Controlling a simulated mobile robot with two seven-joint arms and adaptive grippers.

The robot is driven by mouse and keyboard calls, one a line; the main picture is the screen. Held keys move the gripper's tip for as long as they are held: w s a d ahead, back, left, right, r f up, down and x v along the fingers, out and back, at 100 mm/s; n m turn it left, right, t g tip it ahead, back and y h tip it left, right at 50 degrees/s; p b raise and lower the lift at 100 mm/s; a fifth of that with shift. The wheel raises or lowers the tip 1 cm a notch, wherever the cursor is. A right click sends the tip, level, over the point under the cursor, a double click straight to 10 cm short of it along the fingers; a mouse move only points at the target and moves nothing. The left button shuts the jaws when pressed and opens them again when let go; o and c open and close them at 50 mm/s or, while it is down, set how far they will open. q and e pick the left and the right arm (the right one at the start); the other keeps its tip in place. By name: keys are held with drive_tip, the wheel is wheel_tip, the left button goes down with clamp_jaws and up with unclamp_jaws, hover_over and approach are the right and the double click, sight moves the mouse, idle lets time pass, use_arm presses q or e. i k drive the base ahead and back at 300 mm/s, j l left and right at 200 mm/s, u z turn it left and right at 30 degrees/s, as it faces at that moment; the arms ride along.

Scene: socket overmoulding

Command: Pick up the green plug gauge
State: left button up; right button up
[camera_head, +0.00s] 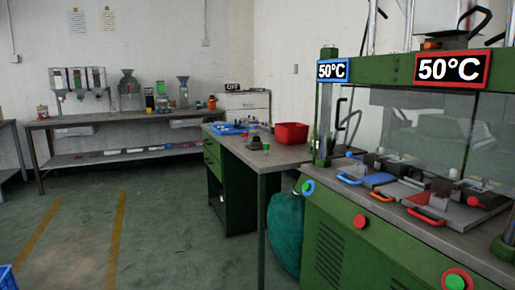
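A small upright item with a green part (266,148) stands on the grey-topped table (284,158) in the middle of the view. It may be the green plug gauge, but it is too small to be sure. A dark object (254,142) stands just left of it. Neither of my grippers is in view.
A red bin (291,133) and a blue tray (230,128) are on the same table. A green machine (350,232) with handled moulds stands at the right. A teal bag (286,231) sits between table and machine. The floor (165,235) at the left is mostly clear.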

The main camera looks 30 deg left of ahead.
sight(266, 145)
drive_tip(key=i+j, duration=0.1)
drive_tip(key=j, duration=0.45)
drive_tip(key=i+j, duration=0.1)
drive_tip(key=j, duration=1)
drive_tip(key=i+j, duration=0.15)
drive_tip(key=j, duration=0.45)
